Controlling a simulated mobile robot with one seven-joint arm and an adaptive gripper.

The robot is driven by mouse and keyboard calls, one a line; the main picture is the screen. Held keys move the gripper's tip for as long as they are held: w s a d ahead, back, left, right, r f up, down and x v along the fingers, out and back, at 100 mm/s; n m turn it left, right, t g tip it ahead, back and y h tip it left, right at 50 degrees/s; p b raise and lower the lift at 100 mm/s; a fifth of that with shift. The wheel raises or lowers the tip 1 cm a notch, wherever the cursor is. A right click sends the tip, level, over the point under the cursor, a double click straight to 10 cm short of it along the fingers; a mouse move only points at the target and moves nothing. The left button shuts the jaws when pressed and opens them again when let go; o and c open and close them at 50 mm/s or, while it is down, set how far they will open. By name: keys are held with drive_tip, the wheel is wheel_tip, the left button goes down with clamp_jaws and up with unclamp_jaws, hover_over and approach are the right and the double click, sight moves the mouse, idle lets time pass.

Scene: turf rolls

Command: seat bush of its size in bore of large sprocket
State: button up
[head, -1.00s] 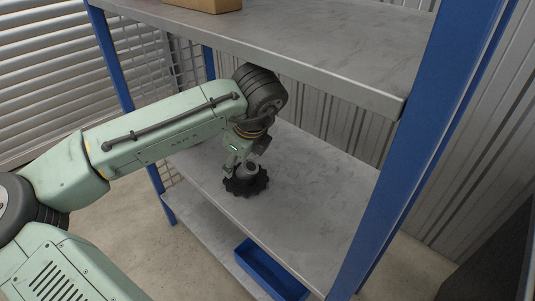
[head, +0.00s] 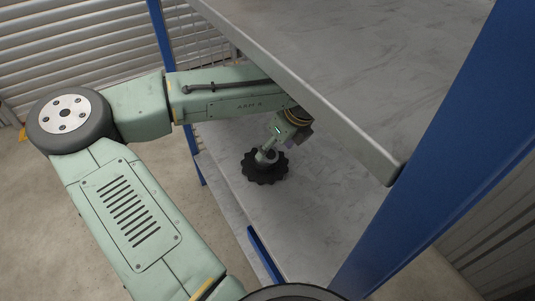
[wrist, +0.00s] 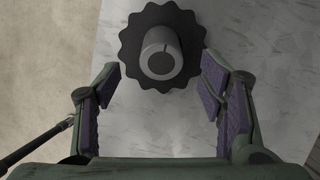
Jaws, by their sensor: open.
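The large sprocket (head: 264,178) is a dark toothed disc lying flat on the middle shelf; it also shows at the top of the wrist view (wrist: 135,38). A grey bush (wrist: 161,45) with a dark hole stands upright at the sprocket's centre, rising above it. How deep it sits in the bore cannot be told. In the head view the bush is partly hidden by my gripper (head: 266,153). In the wrist view my gripper (wrist: 161,78) is open, its purple-padded fingers apart on either side, just short of the bush, with nothing between the pads.
The middle shelf (head: 305,215) is bare around the sprocket. The upper shelf (head: 330,85) hangs over my forearm, its front edge close. A blue upright (head: 430,140) stands at the right.

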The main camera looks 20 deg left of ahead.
sight(270, 153)
drive_tip(key=x, duration=0.3)
drive_tip(key=shift+w+f, duration=0.15)
drive_tip(key=shift+c, duration=0.2)
clamp_jaws()
idle(0.5)
